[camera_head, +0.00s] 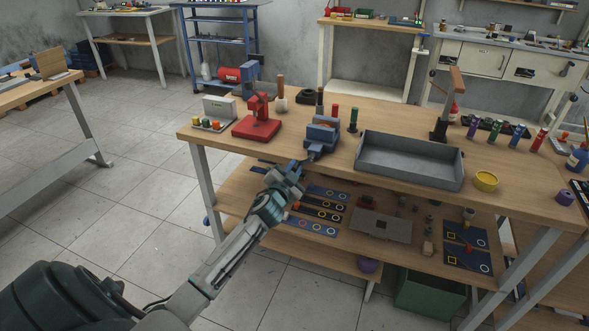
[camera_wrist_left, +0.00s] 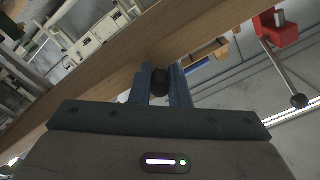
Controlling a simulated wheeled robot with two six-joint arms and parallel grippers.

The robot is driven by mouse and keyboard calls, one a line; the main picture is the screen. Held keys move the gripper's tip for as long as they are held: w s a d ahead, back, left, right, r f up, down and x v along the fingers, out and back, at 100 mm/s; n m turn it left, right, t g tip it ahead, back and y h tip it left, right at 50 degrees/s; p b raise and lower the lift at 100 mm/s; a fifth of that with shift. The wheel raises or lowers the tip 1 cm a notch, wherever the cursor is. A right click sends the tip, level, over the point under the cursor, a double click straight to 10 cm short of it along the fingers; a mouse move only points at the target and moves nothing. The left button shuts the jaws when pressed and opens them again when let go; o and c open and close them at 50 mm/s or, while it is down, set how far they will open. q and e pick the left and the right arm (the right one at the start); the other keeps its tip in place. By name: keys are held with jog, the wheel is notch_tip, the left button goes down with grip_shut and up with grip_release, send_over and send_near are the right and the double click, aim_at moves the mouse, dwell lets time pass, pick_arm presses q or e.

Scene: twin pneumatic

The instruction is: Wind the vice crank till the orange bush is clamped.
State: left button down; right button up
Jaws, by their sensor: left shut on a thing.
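The blue vice (camera_head: 322,136) stands near the front edge of the workbench in the head view. The orange bush (camera_head: 326,124) shows at its jaws; I cannot tell whether the jaws touch it. The vice crank (camera_head: 312,156) comes out at the front of the vice, over the bench edge. My left gripper (camera_head: 297,166) is at the crank, just off the bench front. In the left wrist view its two blue fingers (camera_wrist_left: 161,88) are shut on the dark crank knob (camera_wrist_left: 160,78). My right gripper is not in view.
A red press (camera_head: 257,122) stands left of the vice; its ball-ended lever (camera_wrist_left: 299,101) shows in the left wrist view. A grey tray (camera_head: 410,160) lies to the right. A lower shelf (camera_head: 240,190) with several parts is under the bench. The floor at left is clear.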

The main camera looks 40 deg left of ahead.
pick_arm(q)
jog(key=shift+r, duration=0.15)
jog(key=c, duration=1.4)
grip_release()
